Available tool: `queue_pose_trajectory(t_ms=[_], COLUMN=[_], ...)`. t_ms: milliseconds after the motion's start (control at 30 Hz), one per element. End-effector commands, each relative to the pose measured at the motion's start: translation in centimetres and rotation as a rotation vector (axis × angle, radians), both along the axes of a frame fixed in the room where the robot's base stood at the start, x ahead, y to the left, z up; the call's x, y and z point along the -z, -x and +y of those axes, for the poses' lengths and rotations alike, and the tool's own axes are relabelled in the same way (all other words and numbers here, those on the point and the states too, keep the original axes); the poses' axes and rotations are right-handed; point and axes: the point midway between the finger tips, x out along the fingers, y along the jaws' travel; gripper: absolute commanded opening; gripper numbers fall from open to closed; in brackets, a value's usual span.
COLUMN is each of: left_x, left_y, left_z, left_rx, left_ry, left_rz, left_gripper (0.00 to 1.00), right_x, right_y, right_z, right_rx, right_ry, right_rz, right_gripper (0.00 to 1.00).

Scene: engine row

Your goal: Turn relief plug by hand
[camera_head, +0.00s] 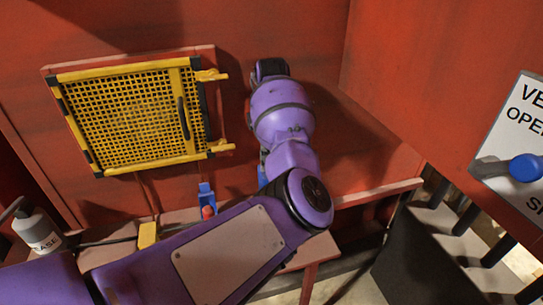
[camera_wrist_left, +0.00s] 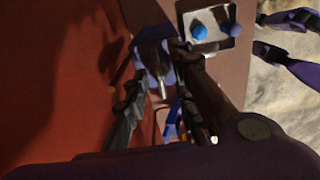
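In the left wrist view my left gripper (camera_wrist_left: 157,72) has its two dark fingers spread apart. A blue-purple fitting with a pale pin (camera_wrist_left: 155,58) shows between and beyond the fingertips; contact cannot be told. It may be the relief plug. In the head view my purple left arm crosses the front and hides the gripper. A blue fitting with a red knob (camera_head: 207,200) stands on the ledge left of the arm's elbow. Two purple and black finger-like parts, seemingly my right gripper (camera_wrist_left: 270,35), show apart at the upper right of the wrist view.
A yellow mesh guard (camera_head: 135,115) is on the red wall, left of my arm. A lettered sign (camera_head: 510,120) with a blue knob (camera_head: 526,168) is at right. A bottle (camera_head: 38,232) stands at left. A dark box (camera_head: 425,255) and black rods sit low at right.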

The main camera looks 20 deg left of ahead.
Motion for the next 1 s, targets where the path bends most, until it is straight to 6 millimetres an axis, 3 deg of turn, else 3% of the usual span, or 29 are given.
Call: queue_pose_trajectory(t_ms=[33, 200, 667, 1000], left_x=[0.0, 0.0, -0.3, -0.8], left_y=[0.0, 0.0, 0.0, 0.0], left_z=[0.0, 0.0, 0.1, 0.1], left_rx=[0.0, 0.0, 0.035, 0.254], left_ry=[0.0, 0.0, 0.0, -0.002], left_rz=[0.0, 0.0, -0.002, -0.006], left_gripper=[0.23, 0.01, 0.0, 0.0], right_x=[0.0, 0.0, -0.5, -2.2], right_y=[0.0, 0.0, -0.2, -1.2], right_z=[0.1, 0.1, -0.6, 0.1], right_rx=[0.002, 0.003, -0.003, -0.013], right_ry=[-0.002, -0.003, 0.01, -0.003], right_rz=[-0.001, -0.001, -0.005, -0.024], right_gripper=[0.4, 0.4, 0.4, 0.4])
